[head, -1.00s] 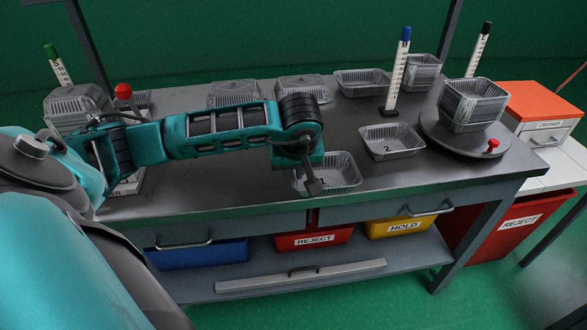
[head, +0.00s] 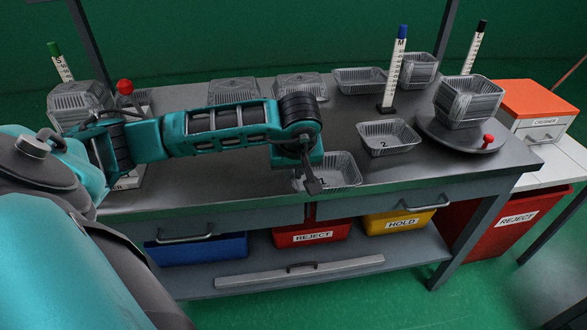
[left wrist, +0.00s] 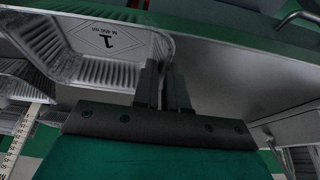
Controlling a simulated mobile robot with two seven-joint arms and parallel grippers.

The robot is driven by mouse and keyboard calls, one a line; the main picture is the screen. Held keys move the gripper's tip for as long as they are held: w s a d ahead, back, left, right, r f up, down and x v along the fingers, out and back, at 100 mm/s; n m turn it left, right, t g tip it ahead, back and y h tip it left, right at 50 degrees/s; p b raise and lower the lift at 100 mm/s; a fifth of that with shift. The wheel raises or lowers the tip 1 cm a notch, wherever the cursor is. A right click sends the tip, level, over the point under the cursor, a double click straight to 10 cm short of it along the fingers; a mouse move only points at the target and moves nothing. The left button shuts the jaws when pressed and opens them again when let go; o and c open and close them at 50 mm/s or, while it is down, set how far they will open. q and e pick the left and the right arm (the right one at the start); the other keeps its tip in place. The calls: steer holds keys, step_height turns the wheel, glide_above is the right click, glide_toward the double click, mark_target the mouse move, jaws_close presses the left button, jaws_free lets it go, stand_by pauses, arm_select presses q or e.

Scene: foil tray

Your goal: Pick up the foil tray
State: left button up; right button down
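The foil tray (head: 347,172), marked 1, is near the front edge of the workbench. It is open, with ribbed walls, and my arm hides its left and back parts. It also shows at the upper left of the left wrist view (left wrist: 105,68), with the number on its floor. My left gripper (head: 312,186) reaches down at its front wall. In the left wrist view the fingers (left wrist: 164,78) are close together at the tray's wall, one on each side of the rim, with a narrow gap. I cannot tell whether the tray touches the bench. My right gripper is not in view.
Foil tray 2 (head: 387,139) sits to the right, beside a turntable (head: 430,131) with stacked trays (head: 468,100). More trays stand at the back. Marked posts (head: 396,72) rise from the bench (head: 240,178). Red (head: 312,233) and yellow (head: 400,223) bins sit below.

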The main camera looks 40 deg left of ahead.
arm_select(q)
steer(key=o, duration=0.5)
steer(key=shift+o, duration=0.2)
steer(key=shift+r, duration=0.1)
steer(key=p+v, duration=0.1)
steer(key=v, duration=1.1)
steer(key=shift+s+r, duration=0.15)
steer(key=shift+r, duration=0.15)
steer(key=shift+d, duration=0.15)
steer(key=shift+c, duration=0.2)
